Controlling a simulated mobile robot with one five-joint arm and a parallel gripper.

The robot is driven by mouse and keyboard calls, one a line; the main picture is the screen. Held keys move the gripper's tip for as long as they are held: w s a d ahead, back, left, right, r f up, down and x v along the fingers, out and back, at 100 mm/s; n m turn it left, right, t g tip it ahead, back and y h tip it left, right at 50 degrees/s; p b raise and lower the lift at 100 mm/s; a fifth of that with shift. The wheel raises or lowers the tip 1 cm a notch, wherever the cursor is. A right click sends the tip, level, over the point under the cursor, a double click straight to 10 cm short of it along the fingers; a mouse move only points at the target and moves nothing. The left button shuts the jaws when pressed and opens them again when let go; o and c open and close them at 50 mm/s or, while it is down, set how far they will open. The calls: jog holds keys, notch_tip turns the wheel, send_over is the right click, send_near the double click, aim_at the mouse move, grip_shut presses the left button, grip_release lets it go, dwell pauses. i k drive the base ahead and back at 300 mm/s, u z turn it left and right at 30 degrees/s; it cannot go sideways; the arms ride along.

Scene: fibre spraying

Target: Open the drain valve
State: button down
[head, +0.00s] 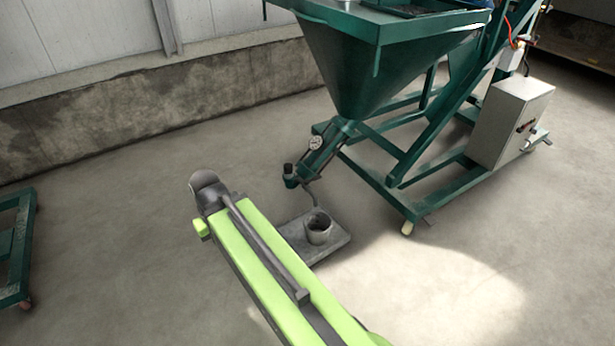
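The green machine's hopper (365,75) narrows down to a sloping outlet pipe (322,152) with a round white gauge (315,142). At the pipe's lower end is a fitting with a small black knob (288,168), which looks like the drain valve; whether it is open or shut is too small to tell. A thin bent spout (312,192) hangs from this end above a grey bucket (319,227). My green and grey arm reaches up from the bottom, its visible far end left of the valve and apart from it in the picture. No gripper fingers show.
The bucket stands on a flat grey slab (335,246), partly behind my arm. The machine's green wheeled frame (395,200) and grey control box (510,122) are at right. Another green frame (14,250) is at the left edge.

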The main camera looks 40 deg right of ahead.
aim_at(306, 182)
jog(key=z, duration=0.15)
jog(key=i, duration=0.95)
jog(key=u, duration=0.1)
